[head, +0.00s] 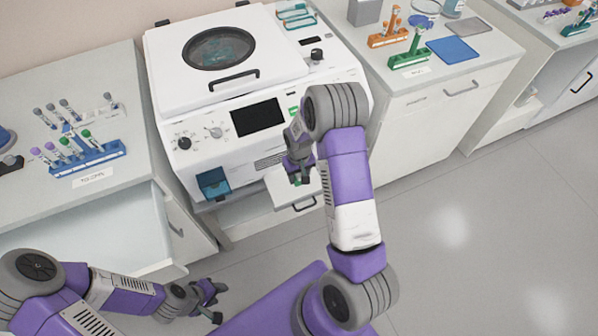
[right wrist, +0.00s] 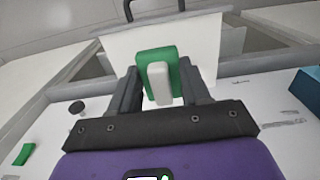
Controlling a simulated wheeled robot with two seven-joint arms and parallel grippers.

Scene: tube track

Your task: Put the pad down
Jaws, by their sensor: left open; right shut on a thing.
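The pad is a small green block with a white part; it shows in the right wrist view (right wrist: 145,60) between the fingers. My right gripper (right wrist: 163,92) is shut on it. In the head view my right gripper (head: 298,174) hangs in front of the white machine's lower front, by a white drawer front (head: 285,190); the pad is mostly hidden there. In the right wrist view a white panel (right wrist: 207,45) with a dark handle lies beyond the pad. My left gripper (head: 208,298) is open and empty, low at the left above the floor.
The white machine (head: 291,70) has a round window, a dark screen and a blue box (head: 213,184). The left counter holds a blue tube rack (head: 95,160). The right counter holds orange and green racks (head: 410,57) and a blue mat (head: 452,49). The floor at right is clear.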

